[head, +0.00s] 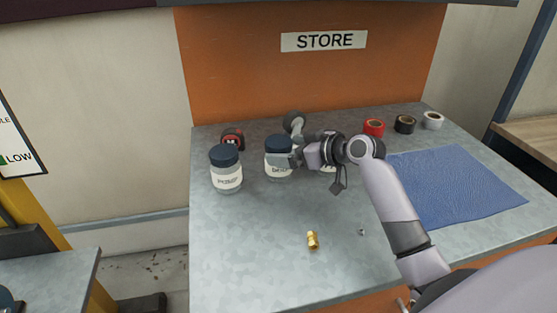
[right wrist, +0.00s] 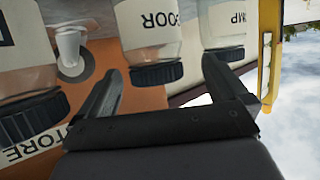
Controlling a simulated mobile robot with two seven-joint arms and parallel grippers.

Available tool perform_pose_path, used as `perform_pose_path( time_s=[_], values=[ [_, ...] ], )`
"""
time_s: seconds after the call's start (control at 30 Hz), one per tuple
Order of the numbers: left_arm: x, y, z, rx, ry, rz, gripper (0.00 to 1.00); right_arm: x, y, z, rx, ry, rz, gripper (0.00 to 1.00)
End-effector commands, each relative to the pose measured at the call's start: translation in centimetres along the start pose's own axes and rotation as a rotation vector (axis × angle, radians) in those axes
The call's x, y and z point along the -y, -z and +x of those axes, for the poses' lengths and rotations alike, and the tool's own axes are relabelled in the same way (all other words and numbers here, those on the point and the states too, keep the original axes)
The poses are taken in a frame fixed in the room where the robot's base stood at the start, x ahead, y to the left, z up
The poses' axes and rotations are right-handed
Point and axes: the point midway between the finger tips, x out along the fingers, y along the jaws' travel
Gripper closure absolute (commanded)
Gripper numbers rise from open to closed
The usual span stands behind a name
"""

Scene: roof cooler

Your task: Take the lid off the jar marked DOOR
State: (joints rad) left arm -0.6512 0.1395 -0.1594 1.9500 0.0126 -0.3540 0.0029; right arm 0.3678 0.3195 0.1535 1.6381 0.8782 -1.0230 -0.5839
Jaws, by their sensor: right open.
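The jar marked DOOR (head: 279,172) is the middle jar on the metal bench in the head view, upright with its dark blue lid (head: 279,144) on. It also shows in the right wrist view, upside down, with its lid (right wrist: 157,74) between my fingers in the picture. My right gripper (head: 288,160) is open and empty, reaching in from the right close to this jar and covering part of it. I cannot tell whether a finger touches the jar. The right gripper (right wrist: 163,72) shows both fingers spread. My left gripper is not in view.
A similar jar (head: 226,174) stands left; a third is mostly hidden behind my right gripper. A red tape measure (head: 232,138), tape rolls (head: 374,127), a blue mat (head: 455,187) and a brass fitting (head: 313,240) lie on the bench. The front left of the bench is clear.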

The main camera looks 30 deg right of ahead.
Motion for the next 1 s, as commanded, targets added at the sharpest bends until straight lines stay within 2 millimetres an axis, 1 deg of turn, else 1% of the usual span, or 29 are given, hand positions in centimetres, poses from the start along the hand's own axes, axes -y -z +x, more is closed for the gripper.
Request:
perform_pose_path(
  time_s=[0.23, 0.4, 0.6, 0.77, 0.97, 1.0],
  values=[
    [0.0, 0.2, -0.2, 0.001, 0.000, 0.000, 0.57, -0.1, 0.3, 1.2, -0.001, 0.002, 0.001, 0.00],
    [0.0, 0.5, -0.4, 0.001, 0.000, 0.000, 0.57, -0.5, 0.7, 3.1, -0.001, 0.002, 0.003, 0.00],
    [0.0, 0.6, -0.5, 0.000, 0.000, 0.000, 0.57, -0.6, 0.6, 5.1, 0.000, 0.002, 0.001, 0.00],
    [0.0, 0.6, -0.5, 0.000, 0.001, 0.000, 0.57, -0.6, 0.5, 5.6, 0.000, 0.001, -0.001, 0.00],
    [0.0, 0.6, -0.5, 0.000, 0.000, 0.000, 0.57, -0.6, 0.5, 5.6, 0.000, 0.000, -0.001, 0.00],
    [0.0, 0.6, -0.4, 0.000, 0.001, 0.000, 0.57, -0.6, 0.5, 5.6, 0.000, 0.000, -0.001, 0.10]
  ],
)
